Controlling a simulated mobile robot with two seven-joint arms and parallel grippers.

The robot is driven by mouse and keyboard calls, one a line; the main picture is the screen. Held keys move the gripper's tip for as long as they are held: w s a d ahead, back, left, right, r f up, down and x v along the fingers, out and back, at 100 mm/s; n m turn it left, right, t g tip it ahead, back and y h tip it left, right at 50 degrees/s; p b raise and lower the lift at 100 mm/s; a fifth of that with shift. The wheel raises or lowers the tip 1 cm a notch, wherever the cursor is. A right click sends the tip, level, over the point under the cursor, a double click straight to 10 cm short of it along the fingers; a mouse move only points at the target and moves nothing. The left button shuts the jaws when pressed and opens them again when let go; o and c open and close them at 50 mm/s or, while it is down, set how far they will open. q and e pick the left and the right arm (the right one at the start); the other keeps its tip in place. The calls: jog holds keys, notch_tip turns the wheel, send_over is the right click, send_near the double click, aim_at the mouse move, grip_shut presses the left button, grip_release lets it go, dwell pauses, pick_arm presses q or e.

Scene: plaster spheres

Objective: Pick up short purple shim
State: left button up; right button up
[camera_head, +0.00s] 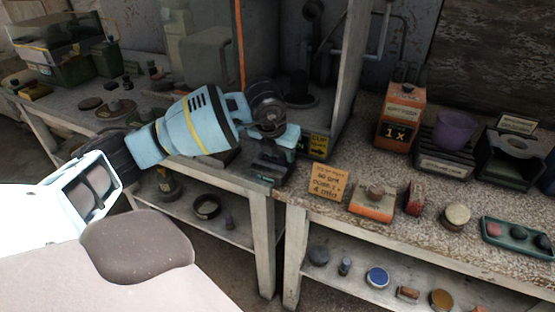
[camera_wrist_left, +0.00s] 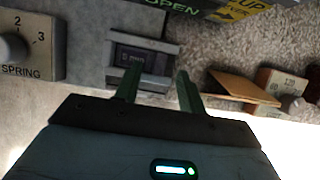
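I cannot make out a purple shim for certain in either view. A purple cup-like piece (camera_head: 457,130) stands on a dark slatted device at the right of the bench. A small dark purplish piece (camera_head: 229,222) stands on the lower shelf, too small to identify. My left gripper (camera_head: 268,172) points down over the bench's front edge, left of the orange sign. In the left wrist view its two fingers (camera_wrist_left: 157,88) are apart with nothing held. A grey device with a small display (camera_wrist_left: 142,60) lies beyond and between them. My right gripper is out of view.
An orange sign (camera_head: 330,181), an orange box (camera_head: 372,203), a round tan piece (camera_head: 456,216) and a green tray (camera_head: 518,236) line the front edge. A tall cabinet wall (camera_head: 343,90) rises behind my gripper. The lower shelf holds several pieces, including a blue disc (camera_head: 377,277).

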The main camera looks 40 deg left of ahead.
pick_arm(q)
jog(key=shift+x, duration=0.85)
grip_shut()
jog(key=shift+r, duration=0.2)
jog(key=shift+r, duration=0.55)
notch_tip(320, 180, up, 2)
jog(key=shift+r, duration=0.2)
jog(key=s+d+r+b, duration=0.1)
jog(key=s+d, duration=0.8)
jog(key=s, duration=0.4)
